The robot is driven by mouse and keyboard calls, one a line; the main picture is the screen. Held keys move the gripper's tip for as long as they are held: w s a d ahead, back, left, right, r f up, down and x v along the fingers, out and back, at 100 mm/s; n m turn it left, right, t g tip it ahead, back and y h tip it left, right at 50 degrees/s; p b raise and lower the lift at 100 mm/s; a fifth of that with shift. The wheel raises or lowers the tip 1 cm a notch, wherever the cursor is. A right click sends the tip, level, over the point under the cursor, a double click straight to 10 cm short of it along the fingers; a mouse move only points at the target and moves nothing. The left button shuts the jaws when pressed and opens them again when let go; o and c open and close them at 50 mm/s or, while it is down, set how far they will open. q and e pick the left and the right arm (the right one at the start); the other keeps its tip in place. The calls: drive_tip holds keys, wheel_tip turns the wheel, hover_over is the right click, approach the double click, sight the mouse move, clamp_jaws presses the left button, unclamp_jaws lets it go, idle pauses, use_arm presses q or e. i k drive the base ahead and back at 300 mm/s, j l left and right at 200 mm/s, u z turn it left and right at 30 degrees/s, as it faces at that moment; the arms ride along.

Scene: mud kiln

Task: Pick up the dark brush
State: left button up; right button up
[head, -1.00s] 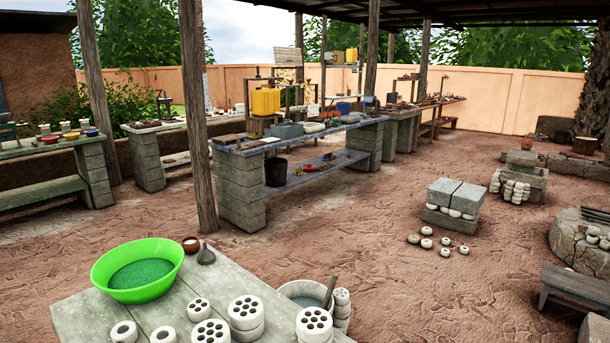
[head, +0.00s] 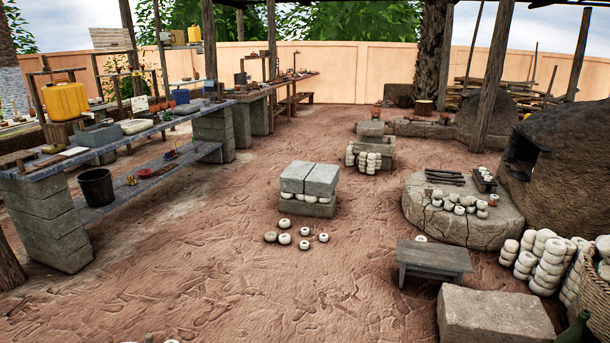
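I cannot make out a dark brush for certain anywhere in the head view. Several small items lie on the long workbench (head: 130,137) at the left, too small to tell apart. Dark stick-like pieces (head: 445,177) lie on the round cracked stone slab (head: 415,207) at the right; I cannot tell if any is a brush. Neither of my grippers is in view.
A black bucket (head: 96,187) stands on the bench's lower shelf, a yellow jerrycan (head: 66,101) above. Grey blocks (head: 310,180), a low wooden bench (head: 432,260), a large stone block (head: 495,318) and a mud kiln (head: 565,180) stand around open dirt floor (head: 200,270).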

sight(156, 121)
drive_tip(key=i+u, duration=0.1)
drive_tip(key=i, duration=0.5)
drive_tip(key=i+l+u, duration=0.1)
drive_tip(key=i, duration=0.45)
drive_tip(key=i+l+u, duration=0.15)
drive_tip(key=i, duration=0.45)
